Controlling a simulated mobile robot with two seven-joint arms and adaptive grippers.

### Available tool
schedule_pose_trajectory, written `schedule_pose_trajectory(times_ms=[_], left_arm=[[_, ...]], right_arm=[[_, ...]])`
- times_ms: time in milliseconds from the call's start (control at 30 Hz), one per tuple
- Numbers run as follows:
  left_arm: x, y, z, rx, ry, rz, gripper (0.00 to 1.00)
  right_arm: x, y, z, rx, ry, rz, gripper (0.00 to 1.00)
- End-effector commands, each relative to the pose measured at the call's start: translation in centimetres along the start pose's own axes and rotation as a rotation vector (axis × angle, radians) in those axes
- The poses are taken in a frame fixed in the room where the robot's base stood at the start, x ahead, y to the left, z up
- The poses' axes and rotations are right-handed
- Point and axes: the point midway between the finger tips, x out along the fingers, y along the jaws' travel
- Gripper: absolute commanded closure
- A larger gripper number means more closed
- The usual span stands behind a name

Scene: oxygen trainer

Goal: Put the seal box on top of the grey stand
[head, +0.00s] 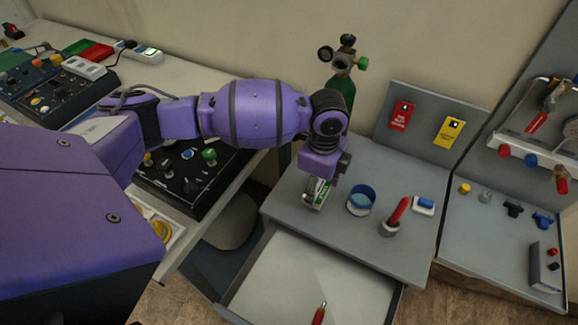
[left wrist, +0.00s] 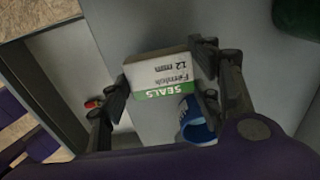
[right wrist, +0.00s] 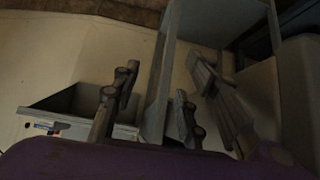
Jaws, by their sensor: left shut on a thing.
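The seal box (head: 316,194) is a small white carton with a green band and the word SEALS. My left gripper (head: 320,180) is shut on it, over the left part of the grey stand's top (head: 290,190). In the left wrist view the box (left wrist: 163,72) sits between the two fingers, label towards the camera. I cannot tell whether its underside touches the top. My right gripper (right wrist: 158,92) is out of the head view; in its wrist view the fingers are apart with nothing between them.
A blue-rimmed cup (head: 361,200) stands close right of the box, then a red-handled tool in a holder (head: 392,218) and a blue-and-white piece (head: 424,205). An open drawer (head: 300,285) juts out in front. A green cylinder (head: 343,88) stands behind.

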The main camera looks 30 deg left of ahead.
Motion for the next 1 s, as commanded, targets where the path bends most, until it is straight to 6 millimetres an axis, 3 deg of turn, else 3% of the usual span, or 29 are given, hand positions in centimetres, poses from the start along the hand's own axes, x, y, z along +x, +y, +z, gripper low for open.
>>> schedule_pose_trajectory(times_ms=[267,633,667,800,1000], left_arm=[[3.4,-0.6,0.1,0.000,-0.001,-0.002,0.68],[3.8,-0.6,0.1,0.001,0.000,-0.004,0.68],[3.8,-0.6,0.1,0.001,0.000,-0.004,0.41],[3.8,-0.6,0.1,0.001,0.000,-0.004,0.23],[3.7,-0.6,0.1,0.001,0.000,-0.005,0.23]], right_arm=[[0.0,0.3,0.9,-0.003,-0.013,0.005,0.60],[-0.1,0.7,1.0,-0.015,-0.014,0.005,0.60],[-0.1,0.7,1.0,-0.015,-0.014,0.005,0.60],[-0.1,0.6,1.1,-0.015,-0.015,0.004,0.60],[-0.1,0.5,1.0,-0.012,-0.015,0.003,0.60]])
